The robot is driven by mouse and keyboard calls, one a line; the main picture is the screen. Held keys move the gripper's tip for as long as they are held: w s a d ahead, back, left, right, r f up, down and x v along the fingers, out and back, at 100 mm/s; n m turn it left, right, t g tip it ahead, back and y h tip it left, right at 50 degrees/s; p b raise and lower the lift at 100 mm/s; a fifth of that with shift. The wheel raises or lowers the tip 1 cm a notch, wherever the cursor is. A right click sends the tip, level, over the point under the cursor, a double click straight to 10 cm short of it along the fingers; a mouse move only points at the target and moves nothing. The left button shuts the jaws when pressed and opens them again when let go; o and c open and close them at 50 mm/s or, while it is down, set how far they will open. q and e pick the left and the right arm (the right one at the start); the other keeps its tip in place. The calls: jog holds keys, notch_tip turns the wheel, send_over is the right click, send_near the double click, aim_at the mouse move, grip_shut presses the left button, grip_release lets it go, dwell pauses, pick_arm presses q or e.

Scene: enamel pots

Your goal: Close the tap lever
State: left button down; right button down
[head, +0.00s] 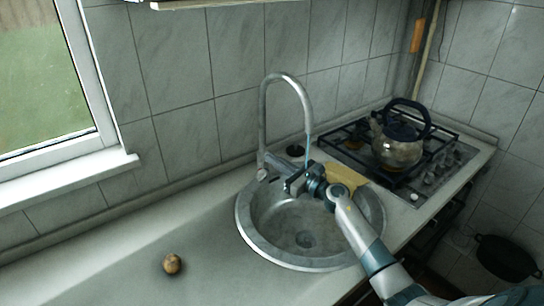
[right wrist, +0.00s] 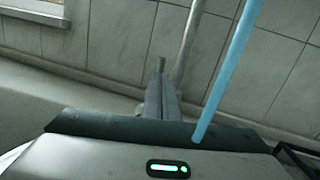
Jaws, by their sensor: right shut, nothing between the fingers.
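The tap (head: 284,77) is a tall curved metal spout at the back of the round sink. A thin blue stream of water (head: 308,133) falls from its end, and it also shows in the right wrist view (right wrist: 230,70). My right gripper (head: 276,160) is shut and empty, beside the tap's base. Its fingers (right wrist: 156,98) point toward the tap's pipe (right wrist: 188,42) in the wrist view. The lever is hard to make out near the base, partly hidden by the gripper; I cannot tell whether they touch. My left gripper is out of view.
The sink (head: 243,222) lies under my right arm. A kettle (head: 397,150) stands on the gas stove (head: 440,170) at the right. A yellow cloth (head: 347,176) lies behind the sink. A small round brown object (head: 172,264) sits on the otherwise clear left counter.

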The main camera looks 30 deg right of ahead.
jog(key=shift+w+a, duration=0.15)
jog(key=shift+w, duration=0.3)
jog(key=shift+r, duration=0.1)
